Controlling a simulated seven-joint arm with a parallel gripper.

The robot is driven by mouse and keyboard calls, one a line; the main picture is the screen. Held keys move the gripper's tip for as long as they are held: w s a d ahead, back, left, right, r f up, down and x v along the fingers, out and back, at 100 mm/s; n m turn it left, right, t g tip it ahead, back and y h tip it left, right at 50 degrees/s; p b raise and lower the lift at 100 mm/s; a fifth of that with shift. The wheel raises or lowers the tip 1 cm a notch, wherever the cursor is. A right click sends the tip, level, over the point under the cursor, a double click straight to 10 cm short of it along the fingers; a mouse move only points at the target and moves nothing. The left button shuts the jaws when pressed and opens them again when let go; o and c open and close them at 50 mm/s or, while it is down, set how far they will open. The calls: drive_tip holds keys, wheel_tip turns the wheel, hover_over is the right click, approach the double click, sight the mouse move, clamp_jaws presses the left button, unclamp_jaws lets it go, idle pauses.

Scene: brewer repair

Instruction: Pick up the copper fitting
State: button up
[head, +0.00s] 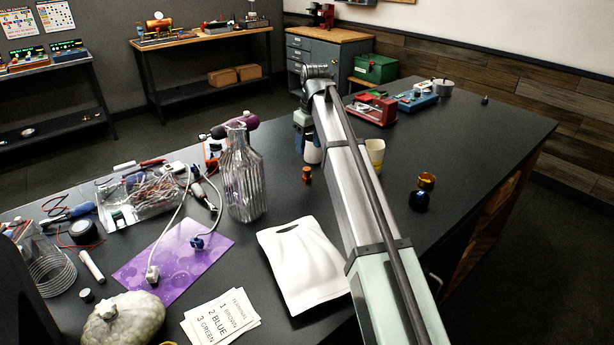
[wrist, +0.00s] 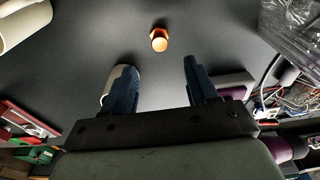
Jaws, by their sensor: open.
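The copper fitting (head: 306,174) is a small orange-brown piece standing on the dark tabletop, left of my arm and right of the ribbed glass bottle in the head view. In the wrist view the copper fitting (wrist: 159,40) lies beyond the fingertips, roughly in line with the gap between them. My gripper (wrist: 156,78) is open and empty, with its two dark blue fingers apart and not touching the fitting. In the head view my arm hides part of the table behind it, and the fingers are hard to make out.
A ribbed glass bottle (head: 244,180) stands left of the fitting. A white pouch (head: 302,262) lies in front. A cream cup (head: 375,152) stands behind my arm. A purple sheet (head: 175,262) and a wire tray (head: 140,202) lie left. The table's right side is mostly clear.

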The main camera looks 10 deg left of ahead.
sight(307, 169)
drive_tip(key=shift+w+a+f, duration=0.15)
drive_tip(key=shift+f, duration=2)
drive_tip(key=shift+w+a+f, duration=0.15)
drive_tip(key=shift+f, duration=2)
drive_tip(key=shift+c, duration=0.2)
clamp_jaws()
